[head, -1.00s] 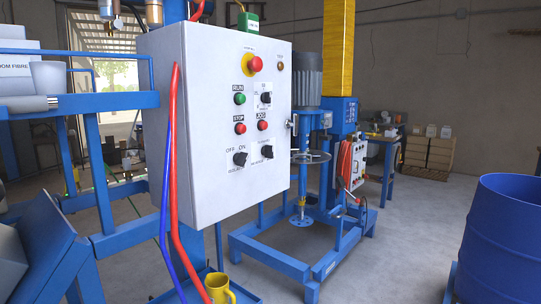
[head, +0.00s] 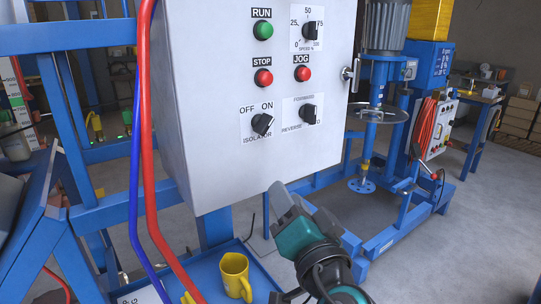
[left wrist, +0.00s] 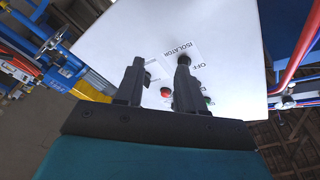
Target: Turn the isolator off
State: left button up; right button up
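The isolator (head: 262,124) is a black rotary knob on a white label, low on the grey control panel (head: 205,110). Its label reads OFF at left and ON at right, and the knob appears tilted towards ON. My left gripper (head: 286,197) is below the panel's lower edge in the head view, pointing up towards it, apart from the knob. In the left wrist view the gripper (left wrist: 159,62) is open with a clear gap between its fingers and nothing held. There the isolator knob (left wrist: 184,59) shows inverted beyond one fingertip. My right gripper is not in view.
The forward/reverse knob (head: 308,113) sits right of the isolator, with STOP (head: 263,77) and JOG (head: 302,74) buttons above. Red and blue cables (head: 148,150) hang along the panel's left. A yellow mug (head: 234,275) stands on a blue tray below. A mixer stands behind.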

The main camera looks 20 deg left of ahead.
pick_arm(q)
jog(key=n+t+y, duration=0.1)
jog(key=y, duration=0.1)
send_near(268, 127)
jog(key=f+v, duration=0.1)
jog(key=v, duration=0.3)
jog(key=r, duration=0.1)
jog(key=p+x, duration=0.2)
jog(key=x, duration=1.1)
jog(key=shift+w+a+r+p, duration=0.1)
jog(key=shift+a+p, duration=0.05)
jog(key=shift+p, duration=0.25)
jog(key=shift+c, duration=0.4)
grip_shut()
